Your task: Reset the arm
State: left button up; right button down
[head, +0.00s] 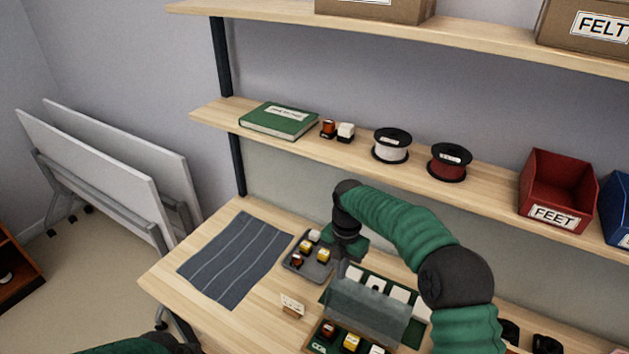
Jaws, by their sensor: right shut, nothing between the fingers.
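My right arm comes in from the lower right with green sleeves and dark joints. It arches over the bench and points down. My right gripper (343,262) is shut and empty, beside the right edge of a small grey tray (292,264). The tray holds several small orange, yellow and white parts. The arm hides part of the bench behind it. Of my left arm only a green and black piece shows at the bottom left edge; its gripper is out of view.
A clear-covered tester (370,308) stands close right of the gripper. A striped mat (235,257) lies left on the bench (165,285). The shelf (215,112) above carries a green book (278,118), a white spool (391,147), a red spool (449,163) and a red bin (550,172).

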pick_arm(q)
jog(key=shift+d+f+b, duration=0.4)
jog(key=shift+f+b, duration=0.2)
jog(key=shift+b, duration=0.05)
pick_arm(e)
jog(key=s+d+m+t, duration=0.1)
jog(key=s+d+m, duration=0.3)
jog(key=s+m, duration=0.8)
jog(key=s+d+m+t, duration=0.2)
jog(key=s+d+m, duration=0.3)
jog(key=s+m, duration=0.8)
jog(key=f+m, duration=0.1)
jog(key=m, duration=0.2)
jog(key=shift+d+m, duration=0.2)
jog(key=shift+m, duration=0.1)
pick_arm(q)
jog(key=shift+s+d+r, duration=0.1)
jog(key=shift+s+d, duration=0.1)
pick_arm(e)
jog(key=shift+s+d+r, duration=0.1)
jog(key=shift+s+d, duration=0.05)
jog(key=shift+s, duration=0.05)
pick_arm(q)
jog(key=shift+a, duration=0.2)
pick_arm(e)
jog(key=shift+w, duration=0.1)
